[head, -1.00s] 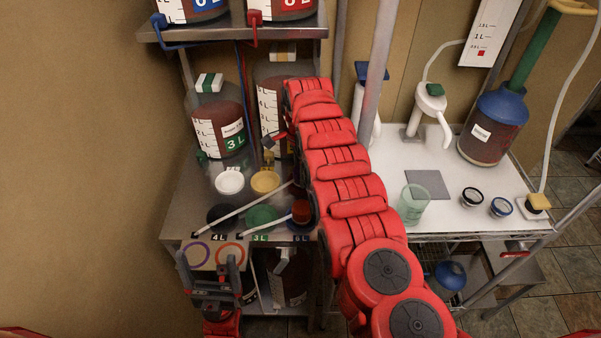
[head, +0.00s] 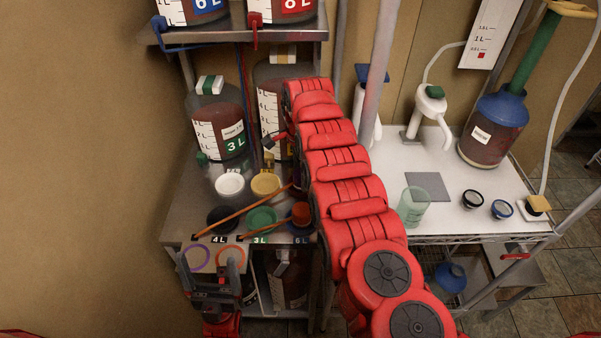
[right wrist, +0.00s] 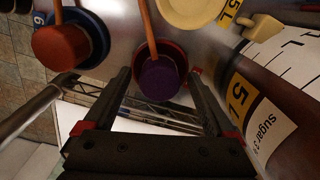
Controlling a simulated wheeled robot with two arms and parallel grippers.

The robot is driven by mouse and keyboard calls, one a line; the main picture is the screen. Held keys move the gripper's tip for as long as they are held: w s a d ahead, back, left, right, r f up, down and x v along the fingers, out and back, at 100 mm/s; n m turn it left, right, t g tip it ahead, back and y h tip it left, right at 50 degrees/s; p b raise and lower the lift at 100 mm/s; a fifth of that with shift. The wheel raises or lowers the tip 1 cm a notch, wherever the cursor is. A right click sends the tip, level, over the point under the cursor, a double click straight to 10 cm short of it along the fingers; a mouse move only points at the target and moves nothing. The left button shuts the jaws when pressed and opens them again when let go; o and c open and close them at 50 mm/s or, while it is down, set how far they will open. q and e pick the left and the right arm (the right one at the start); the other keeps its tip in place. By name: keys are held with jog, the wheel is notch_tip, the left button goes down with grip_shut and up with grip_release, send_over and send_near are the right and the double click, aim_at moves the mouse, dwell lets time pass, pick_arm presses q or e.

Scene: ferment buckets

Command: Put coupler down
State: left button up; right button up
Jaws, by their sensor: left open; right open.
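The purple coupler (right wrist: 163,80) sits upright in a dark red round lid (right wrist: 172,58) in the right wrist view, with an orange-brown hose (right wrist: 149,28) running up from it. My right gripper (right wrist: 160,76) is open, its fingers apart on either side of this coupler. In the head view my right arm hides most of that gripper and the purple coupler. An orange coupler (head: 300,211) stands on a blue lid beside it and also shows in the right wrist view (right wrist: 62,47). My left gripper (head: 210,266) is open and empty before the shelf's front edge.
Black (head: 222,218), green (head: 261,218), white (head: 230,185) and yellow (head: 265,184) lids lie on the metal shelf. A 3L bucket (head: 217,130) stands behind them; a sugar 5L bucket (right wrist: 275,118) is close right of my right gripper. The white table holds a green cup (head: 413,208).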

notch_tip(320, 180, up, 12)
jog(key=p, duration=0.3)
jog(key=shift+p, duration=0.3)
jog(key=shift+f, duration=0.2)
